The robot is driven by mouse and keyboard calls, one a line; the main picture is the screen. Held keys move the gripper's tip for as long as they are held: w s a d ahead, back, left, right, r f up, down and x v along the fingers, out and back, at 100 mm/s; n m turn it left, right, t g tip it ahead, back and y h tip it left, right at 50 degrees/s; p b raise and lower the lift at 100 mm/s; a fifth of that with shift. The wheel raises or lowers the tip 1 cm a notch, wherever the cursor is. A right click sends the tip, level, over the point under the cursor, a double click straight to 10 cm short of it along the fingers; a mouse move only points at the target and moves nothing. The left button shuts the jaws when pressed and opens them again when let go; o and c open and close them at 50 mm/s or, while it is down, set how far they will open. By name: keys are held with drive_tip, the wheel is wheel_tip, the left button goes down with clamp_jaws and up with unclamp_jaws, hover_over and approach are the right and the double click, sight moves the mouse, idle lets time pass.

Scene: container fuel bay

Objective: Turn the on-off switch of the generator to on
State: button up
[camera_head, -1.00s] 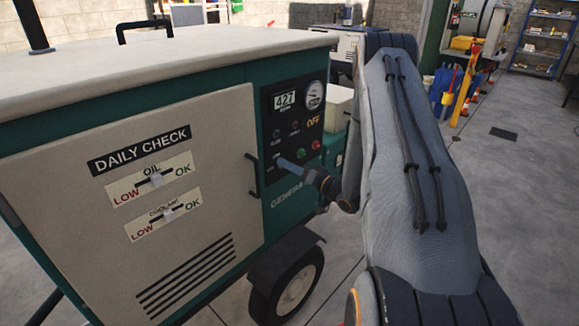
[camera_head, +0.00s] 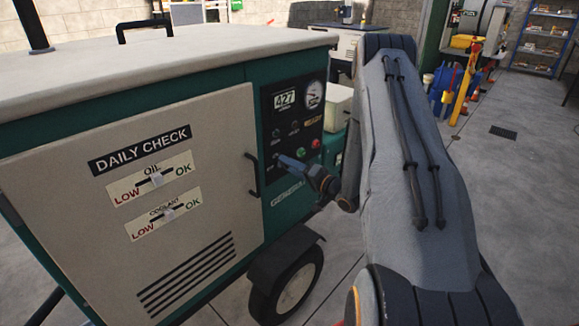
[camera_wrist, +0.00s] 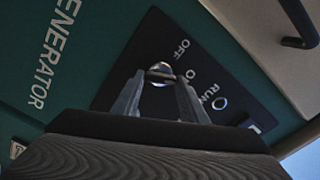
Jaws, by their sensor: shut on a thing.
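The generator (camera_head: 225,75) is a green cabinet with a cream top and door. Its black control panel (camera_head: 291,112) has a 427 readout, a round gauge, and green and red buttons. My gripper (camera_head: 278,161) is at the lower left of this panel. In the wrist view, my gripper (camera_wrist: 159,80) is shut on the small silver on-off switch (camera_wrist: 161,70), with one finger on either side. OFF and RUN lettering shows beside it. The fingers partly hide the switch, and I cannot tell which position it points to.
A black door handle (camera_head: 253,174) stands out just left of the panel. A wheel (camera_head: 297,288) sits below. The oil and coolant sliders are on the door. Grey floor is open to the right, with a yellow post (camera_head: 467,88) farther back.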

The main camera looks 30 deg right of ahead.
drive_tip(key=o, duration=1)
drive_tip(key=shift+o, duration=0.2)
drive_tip(key=shift+s, duration=0.1)
drive_tip(key=b+v, duration=0.1)
drive_tip(key=v, duration=0.6)
drive_tip(key=shift+s+d, duration=0.15)
drive_tip(key=shift+s, duration=0.15)
